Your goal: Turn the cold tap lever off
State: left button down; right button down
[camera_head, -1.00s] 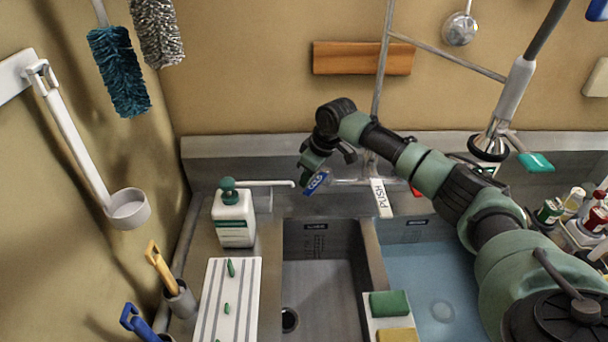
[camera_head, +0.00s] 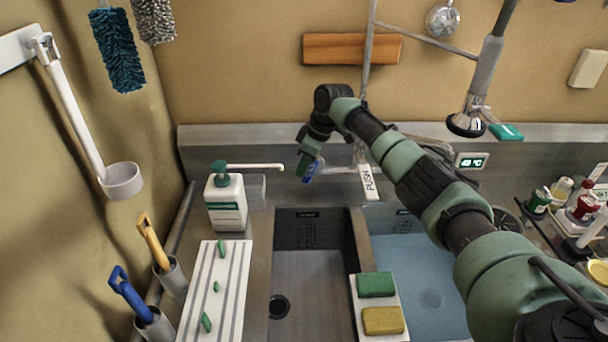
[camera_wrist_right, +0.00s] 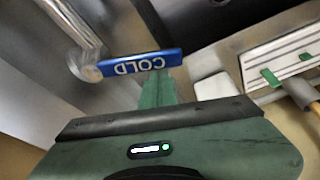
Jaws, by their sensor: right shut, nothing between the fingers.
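The blue cold tap lever (camera_head: 313,171) is on the tap behind the left sink basin. It also shows in the right wrist view (camera_wrist_right: 140,65), where its COLD lettering appears upside down and its inner end meets the metal tap body. My right gripper (camera_head: 304,164) is shut and empty, right beside the lever with its fingers pointing down. In the right wrist view its green fingers (camera_wrist_right: 158,90) reach up to the lever's near edge, and the lever hides their tips. I cannot tell whether they touch. My left gripper is out of view.
The white PUSH lever (camera_head: 368,182) stands right of the cold lever. A soap bottle (camera_head: 226,203) with a long spout stands to the left. The spray head (camera_head: 466,124) hangs at the right. Sponges (camera_head: 377,285) lie between the basins. The left basin (camera_head: 310,285) looks empty.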

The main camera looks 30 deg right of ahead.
aim_at(311, 175)
jog(key=shift+s+d+r+n, duration=0.1)
jog(key=shift+s+d+n, duration=0.1)
jog(key=shift+s+n, duration=0.2)
jog(key=shift+s+d+n+y, duration=0.2)
jog(key=shift+n+y, duration=0.1)
jog(key=shift+n, duration=0.1)
jog(key=shift+d+n+g, duration=0.2)
jog(key=shift+n+g, duration=0.1)
jog(key=shift+s+d+f+n, duration=0.1)
jog(key=shift+d+f+n, duration=0.15)
jog(key=shift+n, duration=0.15)
jog(key=shift+s, duration=0.1)
jog(key=shift+s+d+r, duration=0.1)
jog(key=shift+s+d, duration=0.15)
jog(key=shift+d, duration=0.05)
pick_arm(q)
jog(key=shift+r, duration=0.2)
jog(key=shift+p, duration=0.3)
pick_arm(e)
jog(key=shift+a, duration=0.1)
